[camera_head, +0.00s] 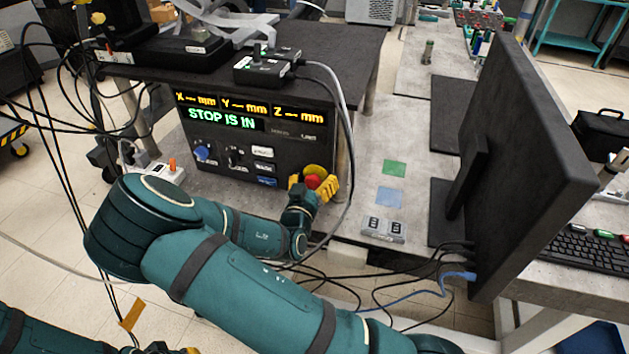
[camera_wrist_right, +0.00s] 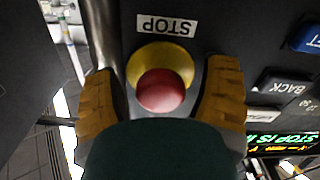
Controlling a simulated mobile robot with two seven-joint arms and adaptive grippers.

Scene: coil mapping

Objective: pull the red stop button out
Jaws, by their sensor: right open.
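The red stop button (camera_head: 312,181) sits on a yellow collar at the lower right of the dark control box (camera_head: 285,150). In the right wrist view the red button (camera_wrist_right: 161,90) lies between the two yellow fingers, under a STOP label (camera_wrist_right: 167,25). My right gripper (camera_wrist_right: 160,78) is open around the button, with gaps between its fingers and the red cap. The box display (camera_head: 222,120) reads STOP IS IN. A yellow tip of what looks like my left gripper (camera_head: 190,350) barely shows at the bottom edge of the head view; its jaws are hidden.
A small black control box (camera_head: 265,70) stands on the dark bench above, its cables hanging right of the panel. Blue and black knobs and several keys share the panel. A monitor (camera_head: 525,150) stands at the right. Loose cables lie below the right forearm.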

